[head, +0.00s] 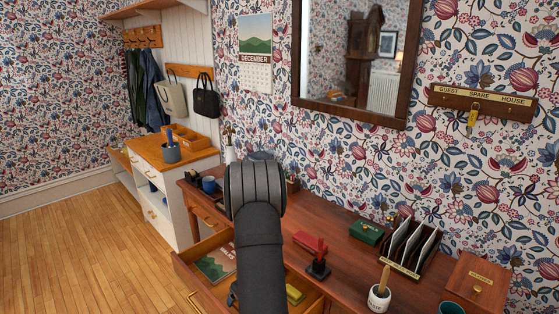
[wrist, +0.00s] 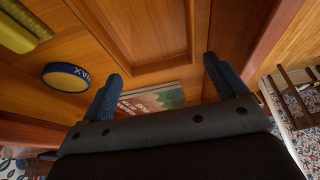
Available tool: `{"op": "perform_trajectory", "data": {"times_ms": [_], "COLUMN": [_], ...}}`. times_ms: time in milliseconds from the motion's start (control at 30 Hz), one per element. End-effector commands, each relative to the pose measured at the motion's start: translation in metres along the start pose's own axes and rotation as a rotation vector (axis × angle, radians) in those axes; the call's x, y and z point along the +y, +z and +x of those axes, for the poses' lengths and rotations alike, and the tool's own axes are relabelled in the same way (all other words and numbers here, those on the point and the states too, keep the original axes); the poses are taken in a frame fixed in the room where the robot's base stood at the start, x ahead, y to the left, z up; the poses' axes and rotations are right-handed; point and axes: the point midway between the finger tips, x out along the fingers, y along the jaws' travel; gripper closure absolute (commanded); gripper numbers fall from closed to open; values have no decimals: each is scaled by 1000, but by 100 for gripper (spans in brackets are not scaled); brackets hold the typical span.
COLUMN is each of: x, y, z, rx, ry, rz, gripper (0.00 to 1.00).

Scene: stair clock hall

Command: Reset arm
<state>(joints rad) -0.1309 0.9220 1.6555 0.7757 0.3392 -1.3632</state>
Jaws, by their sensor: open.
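My gripper (wrist: 163,80) shows in the wrist view with its two blue fingers spread wide and nothing between them. In the head view my dark arm reaches over the desk and hides the gripper. An open drawer (head: 186,272) of the desk lies below the arm. In the wrist view the fingers are over the drawer's inside, where a booklet (wrist: 152,101) shows between them, partly covered by the gripper. A round blue and yellow wax tin (wrist: 66,77) lies left of the fingers.
The wooden desk (head: 341,270) holds a red-handled stamp (head: 318,262), a green box (head: 366,231), a letter rack (head: 411,247), a wooden box (head: 478,284) and a white pot (head: 379,297). A mirror (head: 298,55) and a key rack (head: 484,103) hang behind. Floor is clear at left.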

Motion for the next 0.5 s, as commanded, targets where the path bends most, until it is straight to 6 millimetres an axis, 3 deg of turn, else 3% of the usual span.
{"op": "perform_trajectory", "data": {"times_ms": [500], "x": [0], "y": [0], "z": [9], "rx": [0], "ry": [0], "rz": [0], "gripper": [10]}}
